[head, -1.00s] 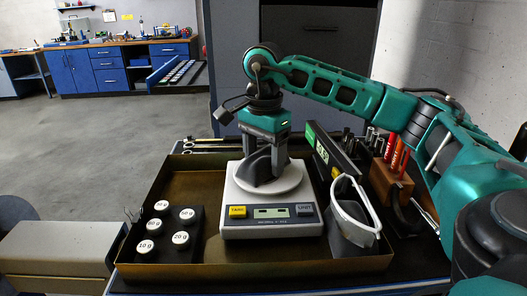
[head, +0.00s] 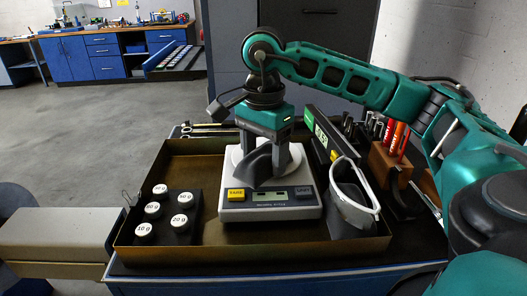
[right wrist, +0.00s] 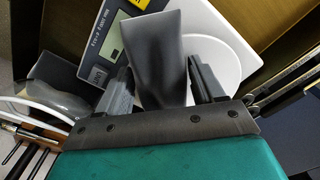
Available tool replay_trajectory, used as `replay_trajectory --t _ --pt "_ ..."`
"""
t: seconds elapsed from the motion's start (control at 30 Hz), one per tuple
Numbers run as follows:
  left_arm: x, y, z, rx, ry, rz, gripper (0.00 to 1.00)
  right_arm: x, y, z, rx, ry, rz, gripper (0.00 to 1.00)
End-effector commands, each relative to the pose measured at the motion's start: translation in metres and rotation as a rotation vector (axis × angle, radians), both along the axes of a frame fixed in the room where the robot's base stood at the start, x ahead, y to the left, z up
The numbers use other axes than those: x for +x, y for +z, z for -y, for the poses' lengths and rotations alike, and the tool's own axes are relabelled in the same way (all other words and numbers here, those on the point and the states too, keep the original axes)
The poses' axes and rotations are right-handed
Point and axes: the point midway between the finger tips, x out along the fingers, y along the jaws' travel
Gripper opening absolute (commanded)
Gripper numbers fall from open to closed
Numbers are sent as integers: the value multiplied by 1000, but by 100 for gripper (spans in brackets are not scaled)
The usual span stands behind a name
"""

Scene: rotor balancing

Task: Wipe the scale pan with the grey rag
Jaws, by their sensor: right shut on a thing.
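The scale (head: 270,207) stands in the shallow brown tray, with its white round pan (head: 232,160) on top. My right gripper (head: 268,165) points down over the pan and is shut on the grey rag (head: 256,168). The rag hangs from the fingers and its lower end is at the pan surface; whether it presses on it I cannot tell. In the right wrist view, the rag (right wrist: 162,62) sits between the two fingers, with the white pan (right wrist: 222,62) below it. My left gripper is not in view.
The tray (head: 215,258) has raised walls. Several labelled weights (head: 160,189) sit in a black holder at its left. Safety glasses (head: 356,197) rest on a grey stand at its right.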

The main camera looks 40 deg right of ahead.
Motion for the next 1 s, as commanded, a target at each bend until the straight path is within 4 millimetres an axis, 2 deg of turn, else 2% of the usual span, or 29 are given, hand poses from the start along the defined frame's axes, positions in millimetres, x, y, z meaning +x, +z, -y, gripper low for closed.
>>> replay_trajectory --t 1.0 --pt "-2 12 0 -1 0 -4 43 55 0 46 0 -1 1 43"
